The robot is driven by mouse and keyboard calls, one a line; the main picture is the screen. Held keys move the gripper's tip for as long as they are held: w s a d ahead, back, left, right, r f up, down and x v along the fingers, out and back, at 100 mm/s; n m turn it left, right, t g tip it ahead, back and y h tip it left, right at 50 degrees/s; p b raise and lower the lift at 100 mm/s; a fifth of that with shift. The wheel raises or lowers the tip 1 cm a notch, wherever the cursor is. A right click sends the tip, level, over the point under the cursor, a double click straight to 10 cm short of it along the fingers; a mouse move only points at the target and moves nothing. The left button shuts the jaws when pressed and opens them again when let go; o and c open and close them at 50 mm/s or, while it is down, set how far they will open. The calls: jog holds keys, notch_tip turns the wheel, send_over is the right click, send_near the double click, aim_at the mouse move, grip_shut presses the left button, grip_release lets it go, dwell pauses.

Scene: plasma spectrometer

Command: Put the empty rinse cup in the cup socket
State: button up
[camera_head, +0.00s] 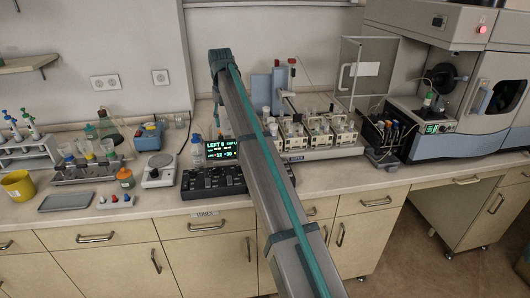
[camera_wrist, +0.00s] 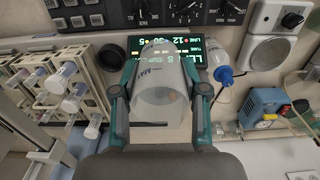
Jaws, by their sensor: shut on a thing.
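The rinse cup (camera_wrist: 160,88) is a clear, tapered cup with dark markings, and it looks empty. My gripper (camera_wrist: 160,108) is shut on it, with one finger on each side, in the wrist view. The cup is held in front of a lit green-text display (camera_wrist: 135,43). Whether its base touches anything cannot be told. In the head view my arm hides the gripper and most of the space around it. I cannot make out the cup socket for certain in either view.
White blocks with clear vials (camera_wrist: 62,80) stand close left of my gripper in the wrist view. A blue-and-white bottle (camera_wrist: 222,75) and a blue device (camera_wrist: 265,107) are at right. In the head view, a black control box (camera_head: 207,185) sits at the bench's front.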

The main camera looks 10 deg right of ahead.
jog(key=shift+w+d+f+p, duration=1)
jog(key=shift+w+d+f, duration=0.25)
jog(key=shift+d+f, duration=0.8)
jog(key=shift+w+d+f+p, duration=1.05)
jog(key=shift+w+d+f, duration=0.15)
jog(key=shift+d+f, duration=0.85)
jog(key=shift+w+d+f+p, duration=1)
jog(key=shift+w+d+f, duration=0.25)
jog(key=shift+d+f, duration=0.75)
jog(key=shift+f, duration=0.1)
jog(key=shift+f, duration=0.35)
jog(key=shift+f, duration=0.2)
jog(key=o, duration=0.9)
